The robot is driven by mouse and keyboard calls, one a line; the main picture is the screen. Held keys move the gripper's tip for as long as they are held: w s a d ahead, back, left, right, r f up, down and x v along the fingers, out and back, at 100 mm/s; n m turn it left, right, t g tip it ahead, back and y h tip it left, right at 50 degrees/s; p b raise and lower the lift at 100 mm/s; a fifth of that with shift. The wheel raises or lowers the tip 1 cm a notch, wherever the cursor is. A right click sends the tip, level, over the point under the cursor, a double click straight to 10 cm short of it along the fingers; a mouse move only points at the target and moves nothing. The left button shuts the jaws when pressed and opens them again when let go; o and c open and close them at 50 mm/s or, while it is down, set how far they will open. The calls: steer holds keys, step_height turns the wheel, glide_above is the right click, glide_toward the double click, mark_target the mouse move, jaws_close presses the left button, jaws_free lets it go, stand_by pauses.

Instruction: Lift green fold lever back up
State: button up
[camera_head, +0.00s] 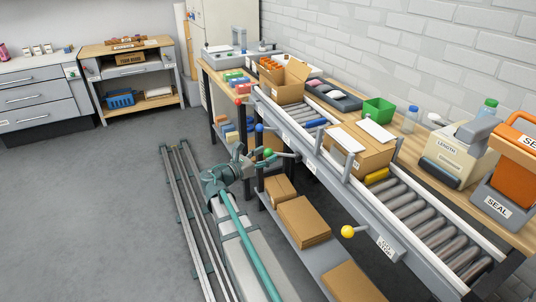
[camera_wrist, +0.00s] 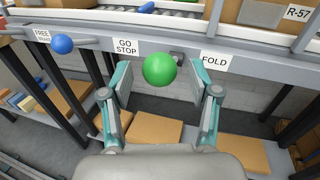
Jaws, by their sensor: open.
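The green ball knob of the fold lever (camera_wrist: 159,69) shows in the wrist view between my two open fingers, in front of the conveyor's front rail beside the FOLD label (camera_wrist: 214,60). A gap shows between the knob and each finger; its depth relative to the fingertips is hard to tell. In the head view the same green knob (camera_head: 268,152) appears small at the end of my gripper (camera_head: 266,160), low beside the rail. My gripper is open and empty. The lever's rod is mostly hidden behind the knob.
A red knob (camera_head: 239,101) and a yellow knob (camera_head: 347,231) sit farther along the rail. Cartons (camera_head: 303,219) lie on the shelf below. A carton (camera_head: 358,150) stands on the conveyor. Floor at left is clear.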

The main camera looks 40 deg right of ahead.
steer(key=shift+d, duration=0.8)
steer(key=shift+c, duration=0.2)
jaws_close()
